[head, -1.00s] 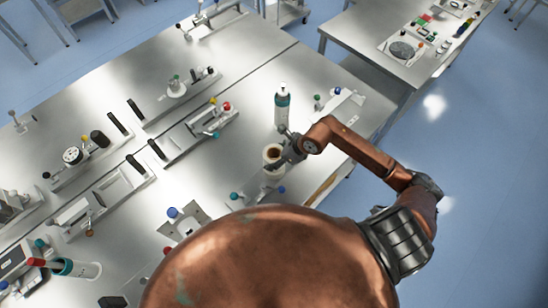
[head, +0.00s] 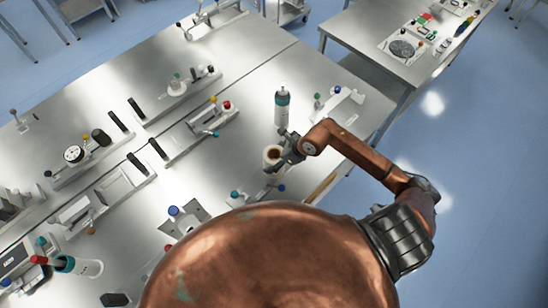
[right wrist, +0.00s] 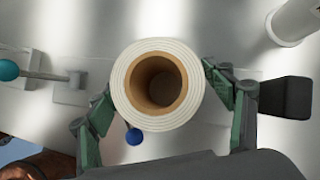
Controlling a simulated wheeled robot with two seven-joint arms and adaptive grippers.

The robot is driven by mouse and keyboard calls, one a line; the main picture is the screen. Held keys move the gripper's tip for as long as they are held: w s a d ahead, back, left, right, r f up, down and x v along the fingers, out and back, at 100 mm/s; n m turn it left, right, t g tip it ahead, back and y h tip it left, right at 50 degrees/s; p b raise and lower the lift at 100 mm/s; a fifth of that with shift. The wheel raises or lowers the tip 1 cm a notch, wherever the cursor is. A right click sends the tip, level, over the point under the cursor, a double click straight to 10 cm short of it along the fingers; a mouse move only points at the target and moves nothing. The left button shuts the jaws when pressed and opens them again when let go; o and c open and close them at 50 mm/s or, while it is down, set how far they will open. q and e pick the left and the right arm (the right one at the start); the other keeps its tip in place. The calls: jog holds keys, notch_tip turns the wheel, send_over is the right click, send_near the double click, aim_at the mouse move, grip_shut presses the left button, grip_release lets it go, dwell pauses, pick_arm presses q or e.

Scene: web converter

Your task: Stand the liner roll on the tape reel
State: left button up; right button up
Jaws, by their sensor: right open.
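The liner roll (head: 272,155), a white roll with a brown cardboard core, stands upright on the steel table; the right wrist view looks down into its core (right wrist: 158,84). My right gripper (head: 283,154) is at the roll. In the right wrist view its green-padded fingers (right wrist: 159,88) are open, one on each side of the roll; whether they touch it I cannot tell. A white round reel with dark spots (head: 73,154) sits at the left of the table; I cannot tell surely that it is the tape reel. My left gripper is not in view.
A white bottle with a teal band (head: 282,108) stands just behind the roll. A blue ball knob (right wrist: 134,137) is close to the roll's near side, and a teal knob (right wrist: 8,70) is to the left.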

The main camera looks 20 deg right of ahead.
jog(key=b+v, duration=0.2)
jog(key=v, duration=1)
